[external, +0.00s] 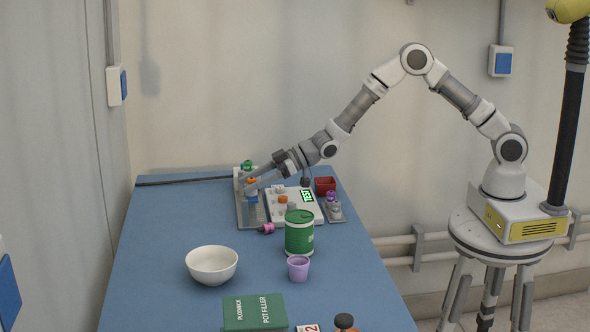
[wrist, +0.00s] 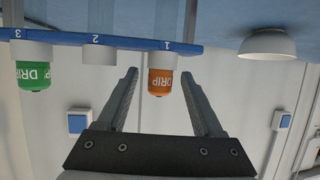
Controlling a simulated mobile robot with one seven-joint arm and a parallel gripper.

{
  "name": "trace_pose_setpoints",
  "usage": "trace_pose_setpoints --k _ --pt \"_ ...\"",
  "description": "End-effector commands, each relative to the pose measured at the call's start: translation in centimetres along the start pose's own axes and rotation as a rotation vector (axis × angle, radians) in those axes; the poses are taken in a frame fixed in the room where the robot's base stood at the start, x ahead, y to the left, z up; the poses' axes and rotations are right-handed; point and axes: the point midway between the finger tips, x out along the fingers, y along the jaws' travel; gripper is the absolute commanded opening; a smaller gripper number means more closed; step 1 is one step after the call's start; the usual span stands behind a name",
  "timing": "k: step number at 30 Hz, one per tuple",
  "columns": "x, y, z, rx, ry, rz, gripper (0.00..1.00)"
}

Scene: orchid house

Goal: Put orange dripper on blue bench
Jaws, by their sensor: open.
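The orange dripper (wrist: 160,83), marked DRIP, sits in position 1 of a blue numbered rack (wrist: 120,42) in the wrist view, which looks upside down. My gripper (wrist: 159,76) is open, with one finger on each side of the dripper and visible gaps between. In the external view my gripper (external: 245,184) is at the back left of the blue bench (external: 150,260), at the orange dripper (external: 251,180). The fingers partly hide the rack there.
A green dripper (wrist: 33,77) is in position 3; position 2 (wrist: 97,52) holds no dripper. A panel with a lit display (external: 306,195), a green canister (external: 299,235), a purple cup (external: 298,268) and a white bowl (external: 211,265) stand nearby. The bench's left side is clear.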

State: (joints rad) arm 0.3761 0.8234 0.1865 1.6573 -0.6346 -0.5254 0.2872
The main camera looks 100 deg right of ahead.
Motion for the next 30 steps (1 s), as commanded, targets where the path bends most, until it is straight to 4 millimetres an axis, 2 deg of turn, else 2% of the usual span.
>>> trace_pose_setpoints --k 7,18,30 --pt "0.11 0.0 -0.03 -0.001 0.0 0.0 0.66" --pt "0.09 0.0 -0.03 -0.001 0.0 0.0 0.0" --pt "-0.01 0.01 -0.28 -0.001 0.001 0.0 0.0"
